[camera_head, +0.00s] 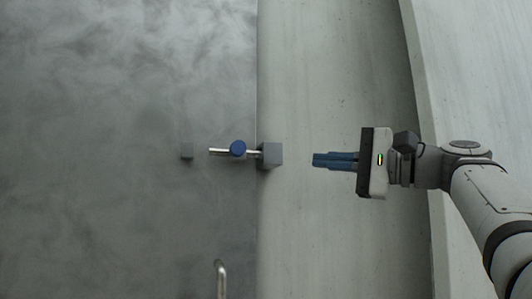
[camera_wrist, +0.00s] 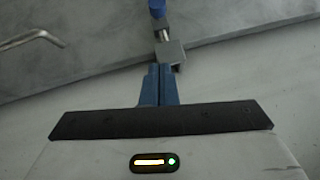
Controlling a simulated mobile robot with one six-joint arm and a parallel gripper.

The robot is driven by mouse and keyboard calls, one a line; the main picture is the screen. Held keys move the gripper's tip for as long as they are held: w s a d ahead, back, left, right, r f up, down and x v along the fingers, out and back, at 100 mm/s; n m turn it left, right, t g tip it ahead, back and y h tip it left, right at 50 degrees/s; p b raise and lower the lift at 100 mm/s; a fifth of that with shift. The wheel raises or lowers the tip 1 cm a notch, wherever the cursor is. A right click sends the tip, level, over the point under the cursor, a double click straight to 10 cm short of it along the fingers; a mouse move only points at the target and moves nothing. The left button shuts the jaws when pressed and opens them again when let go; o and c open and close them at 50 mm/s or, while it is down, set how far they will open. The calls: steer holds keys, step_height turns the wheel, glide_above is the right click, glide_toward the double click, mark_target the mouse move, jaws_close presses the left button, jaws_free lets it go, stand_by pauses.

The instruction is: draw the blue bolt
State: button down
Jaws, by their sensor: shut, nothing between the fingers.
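The bolt is a metal rod (camera_head: 219,151) with a round blue knob (camera_head: 238,148), lying level across the edge of a grey door panel in the head view. Its right end meets a grey block (camera_head: 270,155) on the pale wall. The blue knob (camera_wrist: 157,8) shows at the top of the wrist view, with the grey block (camera_wrist: 170,52) just below it. My gripper (camera_head: 316,160) is shut and empty, to the right of the block and apart from it. Its blue fingers (camera_wrist: 159,70) point toward the block in the wrist view.
A small grey block (camera_head: 187,151) sits on the door panel (camera_head: 120,220) left of the rod. A metal handle (camera_head: 221,280) stands out below the bolt. The pale wall (camera_head: 330,60) around my gripper is bare, with a raised ledge at right.

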mark_target(281, 157)
steer(key=p+x, duration=0.2)
steer(key=x, duration=0.7)
steer(key=shift+a+r+p, duration=0.15)
steer(key=shift+a+p, duration=0.1)
steer(key=shift+p, duration=0.15)
steer(key=a, duration=0.2)
steer(key=s+a+p, duration=0.1)
steer(key=shift+a+r, duration=0.25)
steer(key=shift+r, duration=0.05)
steer(key=shift+w+a, duration=0.1)
